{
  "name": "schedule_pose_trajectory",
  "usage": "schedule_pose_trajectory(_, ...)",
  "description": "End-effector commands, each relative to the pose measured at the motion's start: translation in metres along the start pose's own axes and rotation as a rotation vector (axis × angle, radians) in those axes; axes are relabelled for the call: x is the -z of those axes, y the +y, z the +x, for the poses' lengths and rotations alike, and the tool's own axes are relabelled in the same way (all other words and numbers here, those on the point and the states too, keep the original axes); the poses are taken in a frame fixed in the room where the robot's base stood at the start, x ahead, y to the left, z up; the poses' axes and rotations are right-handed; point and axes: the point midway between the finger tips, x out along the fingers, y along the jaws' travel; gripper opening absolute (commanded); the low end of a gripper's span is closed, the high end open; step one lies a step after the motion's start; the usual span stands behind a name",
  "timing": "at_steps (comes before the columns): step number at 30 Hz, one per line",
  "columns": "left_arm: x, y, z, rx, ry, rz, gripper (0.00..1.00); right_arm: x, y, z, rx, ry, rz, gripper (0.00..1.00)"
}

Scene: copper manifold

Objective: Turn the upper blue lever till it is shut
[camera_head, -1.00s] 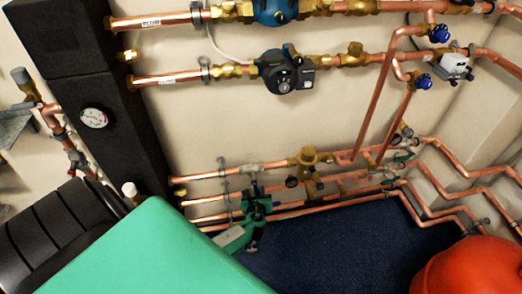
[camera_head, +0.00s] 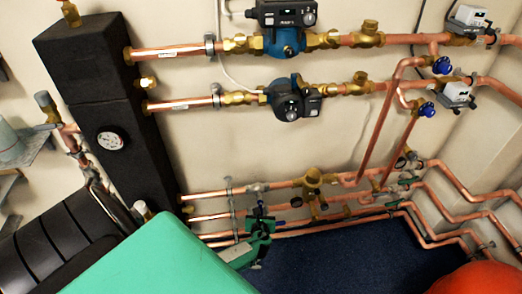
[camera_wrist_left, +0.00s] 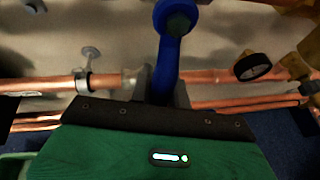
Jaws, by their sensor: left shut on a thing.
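A blue lever (camera_wrist_left: 168,62) with a round hub at its top stands in the wrist view. Its lower end goes between the dark fingers of my left gripper (camera_wrist_left: 163,92), which is shut on it. In the head view this gripper (camera_head: 260,221) is at the lower copper pipes, left of the brass valve body. A small blue piece (camera_head: 280,222) shows just right of its fingers; most of the lever is hidden there. I cannot tell from the frames whether the held lever is the upper one. My right gripper is not in view.
Copper pipes (camera_head: 350,208) run close around the gripper. A brass valve body (camera_head: 313,180) stands to its right, and a black gauge (camera_wrist_left: 252,67) shows nearby. Two pumps (camera_head: 283,38) hang above. Blue knobs (camera_head: 427,110) sit at upper right. A red vessel (camera_head: 478,280) is at lower right.

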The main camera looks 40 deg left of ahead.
Motion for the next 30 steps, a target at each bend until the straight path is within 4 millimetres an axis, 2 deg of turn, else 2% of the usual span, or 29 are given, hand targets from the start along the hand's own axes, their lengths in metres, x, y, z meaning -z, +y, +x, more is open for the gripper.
schedule_pose_trajectory(8, 0.004, 0.006, 0.0, -0.009, 0.004, 0.01, 0.0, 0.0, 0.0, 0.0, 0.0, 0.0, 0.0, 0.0)
schedule_pose_trajectory(9, 0.004, 0.006, 0.0, -0.01, 0.004, 0.01, 0.19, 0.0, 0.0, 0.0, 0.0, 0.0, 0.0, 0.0)
schedule_pose_trajectory(12, 0.004, 0.006, 0.0, -0.009, 0.004, 0.009, 0.39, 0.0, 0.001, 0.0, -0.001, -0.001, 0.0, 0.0)
schedule_pose_trajectory(23, 0.002, 0.003, -0.004, -0.005, 0.002, 0.005, 0.39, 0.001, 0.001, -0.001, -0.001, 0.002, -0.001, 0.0)
schedule_pose_trajectory(26, 0.002, 0.003, -0.015, -0.003, 0.003, 0.005, 0.39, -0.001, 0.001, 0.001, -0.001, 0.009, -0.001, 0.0)
schedule_pose_trajectory(30, 0.001, 0.004, -0.042, -0.004, 0.004, 0.003, 0.39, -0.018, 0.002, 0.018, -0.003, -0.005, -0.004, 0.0)
